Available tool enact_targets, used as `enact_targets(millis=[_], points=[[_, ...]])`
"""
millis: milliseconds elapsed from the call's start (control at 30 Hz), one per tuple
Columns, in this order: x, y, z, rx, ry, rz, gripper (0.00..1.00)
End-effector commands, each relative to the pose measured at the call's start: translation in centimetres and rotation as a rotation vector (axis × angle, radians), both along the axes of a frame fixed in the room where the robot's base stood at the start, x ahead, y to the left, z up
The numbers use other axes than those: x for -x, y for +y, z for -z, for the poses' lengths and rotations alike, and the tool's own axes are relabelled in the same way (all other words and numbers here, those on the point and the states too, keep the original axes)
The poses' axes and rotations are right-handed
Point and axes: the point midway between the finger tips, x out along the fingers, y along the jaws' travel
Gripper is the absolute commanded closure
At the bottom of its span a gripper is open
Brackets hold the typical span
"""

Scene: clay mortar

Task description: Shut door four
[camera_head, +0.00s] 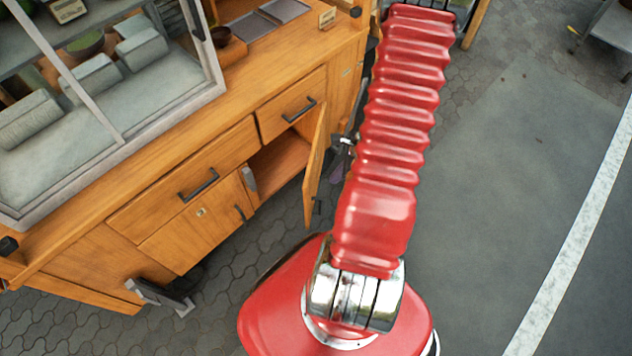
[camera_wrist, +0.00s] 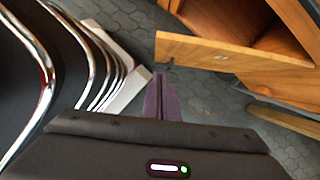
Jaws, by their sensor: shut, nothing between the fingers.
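A wooden cabinet door (camera_head: 316,165) stands open at the right end of the wooden counter, swung outward from a lower compartment (camera_head: 279,164). No number can be read on it. In the wrist view the door (camera_wrist: 232,50) crosses the upper right, with the open compartment (camera_wrist: 222,14) behind it. My gripper (camera_wrist: 160,82) has purple fingers, which are shut and empty, with their tips close to the door's left end. I cannot tell whether they touch it. In the head view my gripper (camera_head: 337,172) is partly hidden by my red arm, on the outer side of the door.
The wooden counter (camera_head: 110,188) carries a glass case at left. A closed drawer (camera_head: 292,104) is above the open compartment, and a closed door (camera_head: 198,222) with a dark handle is left of it. Paved floor (camera_head: 520,130) lies clear at right, with a white stripe.

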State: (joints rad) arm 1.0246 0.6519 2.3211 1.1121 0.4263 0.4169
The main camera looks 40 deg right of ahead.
Motion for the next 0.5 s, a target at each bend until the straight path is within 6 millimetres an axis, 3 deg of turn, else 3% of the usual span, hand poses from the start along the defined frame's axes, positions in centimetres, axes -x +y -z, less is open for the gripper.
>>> enact_targets(millis=[500], points=[[-1.7,1.3,5.3,-0.002,0.002,-0.001,1.0]])
